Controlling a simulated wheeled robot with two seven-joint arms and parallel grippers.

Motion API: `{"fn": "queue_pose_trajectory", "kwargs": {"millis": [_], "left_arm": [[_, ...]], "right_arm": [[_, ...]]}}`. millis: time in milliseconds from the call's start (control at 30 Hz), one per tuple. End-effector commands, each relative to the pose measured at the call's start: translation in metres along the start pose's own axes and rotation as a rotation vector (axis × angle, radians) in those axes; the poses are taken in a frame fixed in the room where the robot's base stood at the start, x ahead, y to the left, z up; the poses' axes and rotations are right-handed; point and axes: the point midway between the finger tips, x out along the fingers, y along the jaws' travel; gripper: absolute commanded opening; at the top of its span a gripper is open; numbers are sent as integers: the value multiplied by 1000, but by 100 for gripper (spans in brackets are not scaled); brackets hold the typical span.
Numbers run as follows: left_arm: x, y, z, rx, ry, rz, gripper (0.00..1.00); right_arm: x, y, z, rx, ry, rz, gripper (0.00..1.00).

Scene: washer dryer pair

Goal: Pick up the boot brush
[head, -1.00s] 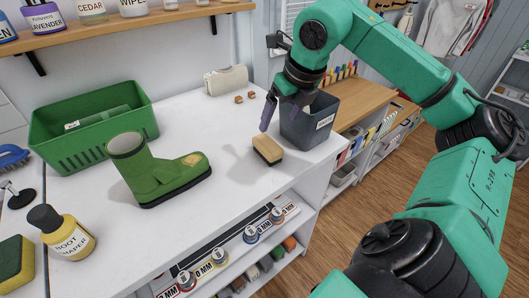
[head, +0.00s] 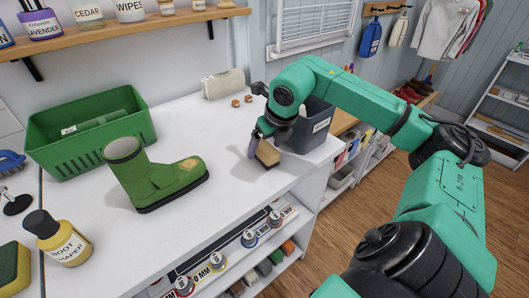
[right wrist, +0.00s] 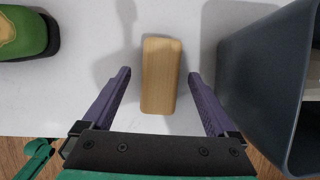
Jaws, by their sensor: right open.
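The boot brush (head: 267,155) has a light wooden back and dark bristles and stands on the white counter near its right front edge. In the right wrist view the brush (right wrist: 160,75) lies between the two purple fingers of my right gripper (right wrist: 160,98), with a gap on each side. In the head view my right gripper (head: 263,145) is down around the brush and partly hides it. The gripper is open. My left gripper is not in view.
A dark grey bin (head: 312,128) stands close to the right of the brush. A green boot (head: 155,178) stands to the left, with a green basket (head: 92,150) behind it. A yellow bottle (head: 62,243) is at front left. The counter between boot and brush is clear.

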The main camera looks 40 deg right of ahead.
Motion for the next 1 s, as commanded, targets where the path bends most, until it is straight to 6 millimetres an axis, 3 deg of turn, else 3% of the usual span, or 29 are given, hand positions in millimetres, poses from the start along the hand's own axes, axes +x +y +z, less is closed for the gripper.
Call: {"fn": "queue_pose_trajectory", "kwargs": {"millis": [467,567,700,733,1000], "left_arm": [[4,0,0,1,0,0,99],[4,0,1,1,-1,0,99],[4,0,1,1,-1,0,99],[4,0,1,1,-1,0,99],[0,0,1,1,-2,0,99]], "right_arm": [[3,0,-1,0,0,0,92],[3,0,-1,0,0,0,58],[3,0,-1,0,0,0,5],[3,0,-1,0,-1,0,0],[0,0,0,0,0,0,0]]}}
